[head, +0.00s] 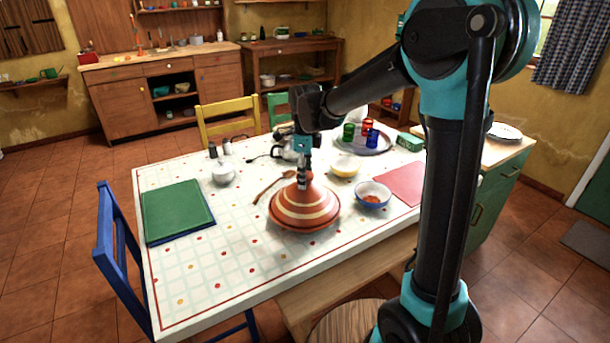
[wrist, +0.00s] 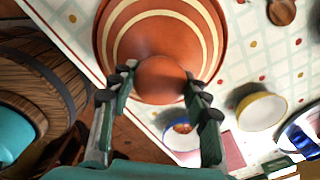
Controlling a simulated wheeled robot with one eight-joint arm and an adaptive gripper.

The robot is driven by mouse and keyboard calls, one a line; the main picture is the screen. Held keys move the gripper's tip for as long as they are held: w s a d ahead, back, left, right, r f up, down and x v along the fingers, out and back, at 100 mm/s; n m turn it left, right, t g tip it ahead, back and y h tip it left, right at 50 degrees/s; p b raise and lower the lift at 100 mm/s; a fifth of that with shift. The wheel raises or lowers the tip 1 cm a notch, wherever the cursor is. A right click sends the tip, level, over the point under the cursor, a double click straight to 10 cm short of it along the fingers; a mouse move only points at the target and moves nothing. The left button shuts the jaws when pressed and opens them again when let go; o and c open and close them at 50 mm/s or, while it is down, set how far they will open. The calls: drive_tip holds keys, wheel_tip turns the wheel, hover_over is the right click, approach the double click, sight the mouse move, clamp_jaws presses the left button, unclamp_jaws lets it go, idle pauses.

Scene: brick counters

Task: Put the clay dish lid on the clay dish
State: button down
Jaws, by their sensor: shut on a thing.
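The clay dish lid (head: 306,206) is a terracotta cone with cream bands, upright near the front edge of the table. My gripper (head: 304,181) is shut on its knob from above. In the wrist view, my gripper's fingers (wrist: 158,82) stand on both sides of the round knob of the lid (wrist: 160,35). The clay dish (head: 304,229) shows only as a terracotta rim under the lid; its inside is hidden. The lid looks centred over the dish. I cannot tell whether it rests fully on it or hangs slightly above.
A blue bowl (head: 372,194) stands close right of the lid, with a yellow bowl (head: 345,167) behind. A wooden spoon (head: 268,188) lies just left. A green board (head: 177,209) lies far left. The front-left tabletop (head: 228,262) is free.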

idle(0.4)
drive_tip(key=c, duration=0.7)
unclamp_jaws()
wheel_tip(320, 180, up, 12)
drive_tip(key=shift+f, duration=0.1)
